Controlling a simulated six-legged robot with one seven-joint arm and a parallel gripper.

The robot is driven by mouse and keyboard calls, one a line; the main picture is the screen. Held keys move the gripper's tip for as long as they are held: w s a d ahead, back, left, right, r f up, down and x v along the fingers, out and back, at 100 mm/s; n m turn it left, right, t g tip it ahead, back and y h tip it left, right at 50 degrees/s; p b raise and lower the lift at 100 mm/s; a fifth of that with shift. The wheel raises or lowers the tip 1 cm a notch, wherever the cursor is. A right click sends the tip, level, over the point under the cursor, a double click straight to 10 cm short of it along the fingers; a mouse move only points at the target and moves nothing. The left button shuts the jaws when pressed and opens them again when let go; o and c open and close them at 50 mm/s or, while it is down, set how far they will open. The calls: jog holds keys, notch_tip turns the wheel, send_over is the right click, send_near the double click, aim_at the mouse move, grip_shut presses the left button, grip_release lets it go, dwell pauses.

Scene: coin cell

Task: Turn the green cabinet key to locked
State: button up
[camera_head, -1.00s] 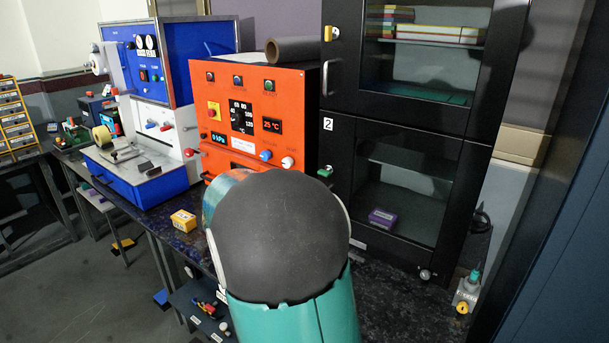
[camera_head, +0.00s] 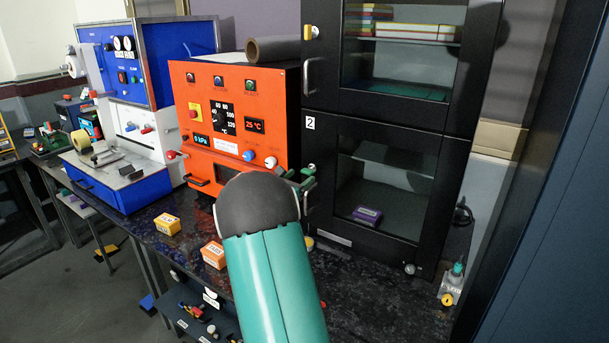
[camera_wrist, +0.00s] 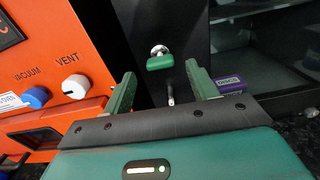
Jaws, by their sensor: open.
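The green key (camera_wrist: 160,62) sits in a silver lock on the black cabinet's front, its green bow lying roughly sideways in the wrist view. My gripper (camera_wrist: 161,88) is open and empty. Its two green fingers stand left and right of the key in the picture, lower than it and apart from it. In the head view my gripper (camera_head: 302,180) is beside the lower cabinet's left edge, partly hidden behind my arm. The lower black cabinet (camera_head: 390,130), marked 2, has its glass door shut. The key is hard to tell from my fingers in the head view.
A cabinet handle (camera_wrist: 169,88) stands below the key, between my fingers in the picture. The orange oven (camera_head: 270,90) with its white vent knob (camera_wrist: 75,86) is close on the left. A purple box (camera_head: 367,215) is inside the cabinet. Yellow (camera_head: 167,224) and orange (camera_head: 213,254) boxes lie on the bench.

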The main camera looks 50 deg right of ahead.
aim_at(305, 173)
jog(key=shift+w+d, duration=0.15)
jog(key=shift+d, duration=1.7)
jog(key=shift+c, duration=0.2)
jog(key=c, duration=1)
jog(key=shift+o, duration=0.3)
